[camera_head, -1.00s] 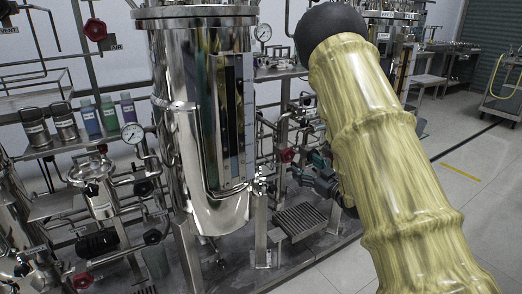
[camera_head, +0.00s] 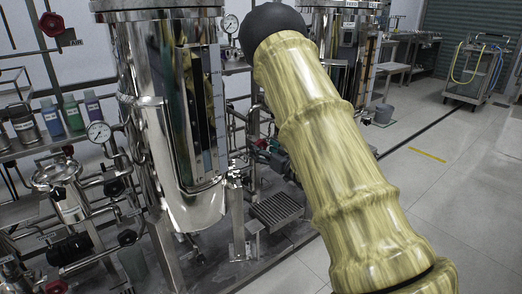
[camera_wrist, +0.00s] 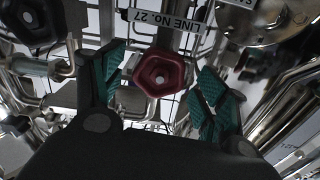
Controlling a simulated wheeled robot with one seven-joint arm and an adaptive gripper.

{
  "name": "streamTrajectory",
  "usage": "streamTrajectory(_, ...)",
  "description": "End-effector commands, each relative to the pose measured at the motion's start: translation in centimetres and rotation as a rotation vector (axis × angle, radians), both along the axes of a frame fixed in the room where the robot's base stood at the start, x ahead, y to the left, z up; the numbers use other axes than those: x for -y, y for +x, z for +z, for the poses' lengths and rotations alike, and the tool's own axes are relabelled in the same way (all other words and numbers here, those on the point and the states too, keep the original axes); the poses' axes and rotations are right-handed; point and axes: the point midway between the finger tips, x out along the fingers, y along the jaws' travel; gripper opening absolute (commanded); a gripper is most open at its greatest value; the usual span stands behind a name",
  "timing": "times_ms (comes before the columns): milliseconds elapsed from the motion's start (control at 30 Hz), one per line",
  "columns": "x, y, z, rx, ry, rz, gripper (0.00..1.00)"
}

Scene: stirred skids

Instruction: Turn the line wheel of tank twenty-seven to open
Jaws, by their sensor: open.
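In the wrist view a dark red wheel (camera_wrist: 159,74) with a pale round centre sits just under a label reading "LINE No. 27" (camera_wrist: 160,20). My gripper (camera_wrist: 161,88) is open, with its teal-padded fingers spread to the left and right of the wheel. I cannot tell whether they touch it. In the head view a red wheel (camera_head: 263,144) shows small behind my arm, and my gripper is mostly hidden there. The shiny steel tank (camera_head: 140,90) with a sight strip stands left of my arm.
Black handwheels (camera_head: 70,249) and pipes crowd the lower left. A pressure gauge (camera_head: 99,131) stands beside the tank. In the wrist view a black knob (camera_wrist: 32,18) and steel pipes surround the wheel. Open floor (camera_head: 450,190) lies to the right, with a cart (camera_head: 474,72) at the back.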

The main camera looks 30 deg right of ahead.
Motion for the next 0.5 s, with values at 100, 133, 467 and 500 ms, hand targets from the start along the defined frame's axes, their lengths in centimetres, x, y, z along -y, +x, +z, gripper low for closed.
streamTrajectory(100, -0.1, 1.3, -0.1, 0.001, -0.001, 0.001, 0.73)
streamTrajectory(133, -0.1, 1.6, -0.1, 0.001, -0.001, 0.001, 0.73)
streamTrajectory(467, -0.2, 2.4, 0.0, 0.0, 0.0, 0.0, 0.73)
streamTrajectory(500, -0.2, 2.4, 0.0, 0.0, 0.0, 0.0, 0.73)
